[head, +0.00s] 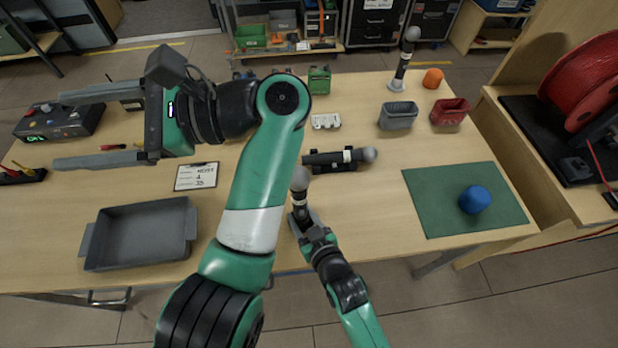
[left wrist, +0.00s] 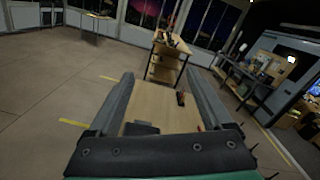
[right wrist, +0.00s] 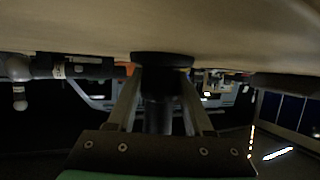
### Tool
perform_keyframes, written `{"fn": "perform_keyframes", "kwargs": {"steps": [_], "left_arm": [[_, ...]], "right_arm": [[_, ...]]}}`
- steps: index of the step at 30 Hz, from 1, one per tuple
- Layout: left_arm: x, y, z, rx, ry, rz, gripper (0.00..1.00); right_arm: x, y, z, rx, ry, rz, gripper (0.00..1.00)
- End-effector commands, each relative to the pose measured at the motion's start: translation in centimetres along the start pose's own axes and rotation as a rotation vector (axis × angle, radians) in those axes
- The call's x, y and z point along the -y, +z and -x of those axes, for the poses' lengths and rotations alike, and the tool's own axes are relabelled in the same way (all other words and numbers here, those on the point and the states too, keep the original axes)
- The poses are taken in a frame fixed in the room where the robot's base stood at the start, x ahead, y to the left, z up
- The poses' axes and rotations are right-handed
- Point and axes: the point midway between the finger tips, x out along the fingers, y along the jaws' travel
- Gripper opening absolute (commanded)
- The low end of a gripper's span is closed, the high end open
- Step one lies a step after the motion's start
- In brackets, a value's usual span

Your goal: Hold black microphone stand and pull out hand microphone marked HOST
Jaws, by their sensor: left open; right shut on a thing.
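A hand microphone (head: 300,182) with a grey ball head and a light band stands upright in a black stand. My right gripper (head: 304,222) is around this stand, low over the table. In the right wrist view my fingers are shut on the black post (right wrist: 158,112), below a round black disc (right wrist: 162,60). A second microphone (head: 347,156) lies in a dark cradle behind it. A third microphone (head: 406,58) stands upright on a grey base at the back right. No HOST lettering is readable. My left gripper (head: 60,130) is open and empty, pointing left above the table.
A grey tray (head: 138,270) is at front left, with a clipboard card (head: 196,176) behind it. A green mat (head: 440,210) with a blue ball (head: 474,199) is at right. Grey (head: 398,117) and red (head: 449,111) bins stand behind it.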

Motion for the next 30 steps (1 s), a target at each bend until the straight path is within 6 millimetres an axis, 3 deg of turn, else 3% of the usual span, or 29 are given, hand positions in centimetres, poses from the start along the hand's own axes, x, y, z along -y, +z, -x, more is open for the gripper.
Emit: {"fn": "perform_keyframes", "kwargs": {"steps": [3,5,9,12,16,21,26,30], "left_arm": [[0.9,-6.0,3.4,-0.302,-0.105,-0.165,0.84],[0.9,-8.9,5.9,-0.453,-0.163,-0.254,0.84],[-0.3,-14.4,13.3,-0.792,-0.312,-0.465,0.84],[-2.0,-16.6,18.6,-0.994,-0.412,-0.599,0.84],[-4.1,-17.8,23.7,-1.174,-0.507,-0.724,0.84],[-6.0,-18.4,26.1,-1.278,-0.534,-0.810,0.84],[-6.2,-18.7,26.1,-1.285,-0.534,-0.817,0.84],[-6.4,-20.2,25.7,-1.283,-0.532,-0.817,0.84]], "right_arm": [[0.0,0.0,0.0,0.000,0.000,0.000,0.00],[0.0,0.0,0.0,0.000,0.000,0.000,0.00],[0.0,0.0,0.0,0.000,0.000,0.000,0.00],[0.0,0.0,0.0,0.000,0.000,0.000,0.00],[0.0,0.0,0.0,0.000,0.000,0.000,0.00],[0.0,0.0,0.0,0.000,0.000,0.000,0.00],[0.0,0.0,0.0,0.000,0.000,0.000,0.00],[0.0,0.0,0.0,0.000,0.000,0.000,0.00]]}}
